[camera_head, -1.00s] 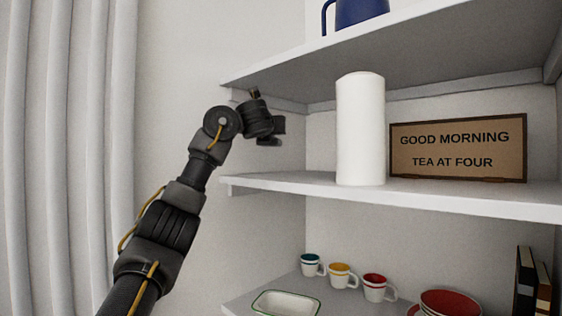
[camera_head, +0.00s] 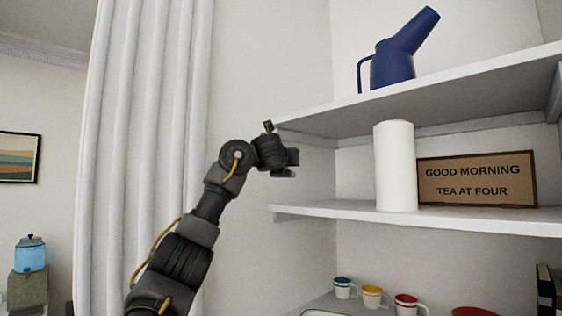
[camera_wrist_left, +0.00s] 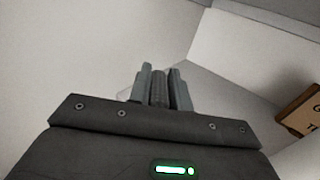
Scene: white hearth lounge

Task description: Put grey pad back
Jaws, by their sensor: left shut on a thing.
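My left gripper (camera_head: 291,163) is at the left end of the gap between the upper and middle shelves, left of the white cylinder. In the left wrist view my left gripper (camera_wrist_left: 161,84) is shut on a narrow dark grey thing (camera_wrist_left: 159,89), seen edge-on between the fingers. It may be the grey pad, but its full shape is hidden. No other grey pad shows. My right gripper is not in view.
A white cylinder (camera_head: 396,167) and a lettered sign (camera_head: 476,180) stand on the middle shelf (camera_head: 330,208). A blue jug (camera_head: 393,66) stands on the upper shelf (camera_head: 450,90). Several mugs (camera_head: 371,296) sit below. A white curtain (camera_head: 150,120) hangs at left.

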